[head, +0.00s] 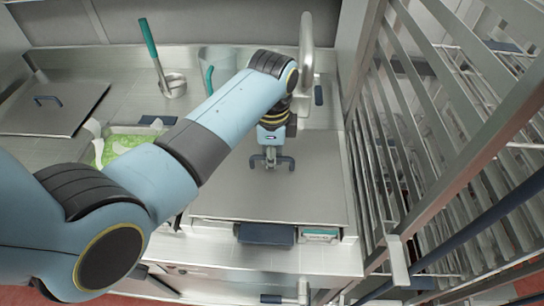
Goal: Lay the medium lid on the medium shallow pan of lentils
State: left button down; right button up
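A flat square steel lid (315,190) lies level in the middle of the picture. Its dark blue bar handle (287,162) stands at the centre. My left gripper (270,163) points down over it, and its pale fingers appear shut around the middle of the handle. Under the lid's front edge a dark blue grip (265,234) and a label with teal edging show; what is below the lid is hidden. No lentils can be seen, and I cannot tell whether the lid rests on a pan. My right gripper is not in view.
A second steel lid (72,112) with a blue handle lies at the far left. A tray of green food (122,146) is partly behind my arm. A ladle (172,87) and a grey container (215,57) stand at the back, beside a tap (306,50). A tall metal rack (425,125) blocks the right.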

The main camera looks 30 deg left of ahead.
pick_arm(q)
jog(key=shift+f, duration=0.1)
dwell(0.3)
jog(key=c, duration=0.9)
grip_release()
jog(key=shift+r+p, duration=0.55)
jog(key=shift+r, duration=2.9)
